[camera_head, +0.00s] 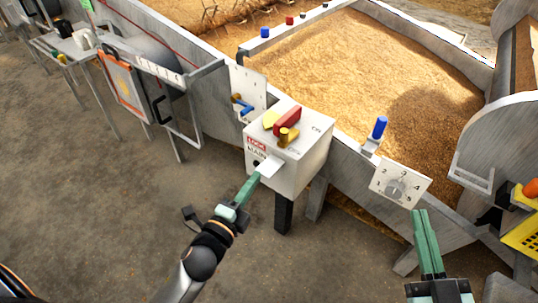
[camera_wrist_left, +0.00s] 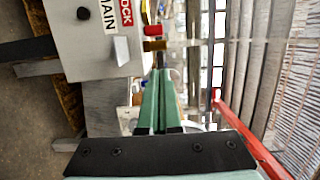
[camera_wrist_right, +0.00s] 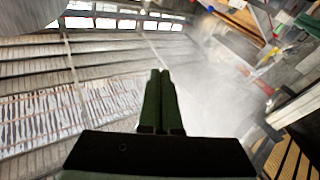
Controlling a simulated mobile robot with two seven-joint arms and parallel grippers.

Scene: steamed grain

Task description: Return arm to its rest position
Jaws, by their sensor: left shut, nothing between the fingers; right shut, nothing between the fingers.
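My left gripper (camera_head: 246,190) is shut and empty, its fingertips in front of the white LOCK MAIN box (camera_head: 313,148), close to the white tag on its front. I cannot tell whether they touch. In the left wrist view the shut fingers (camera_wrist_left: 160,78) point past the side of the box (camera_wrist_left: 95,62). My right gripper (camera_head: 420,214) is shut and empty, pointing up below the numbered dial plate (camera_head: 385,191). In the right wrist view its shut fingers (camera_wrist_right: 160,75) point toward open space and the roof.
A large bin of grain (camera_head: 330,70) lies behind the box. A blue-topped post (camera_head: 379,128) stands on its wall. At right are a grey machine (camera_head: 512,140) and a yellow panel (camera_head: 522,236). A side table (camera_head: 75,47) stands at back left. The floor at left is clear.

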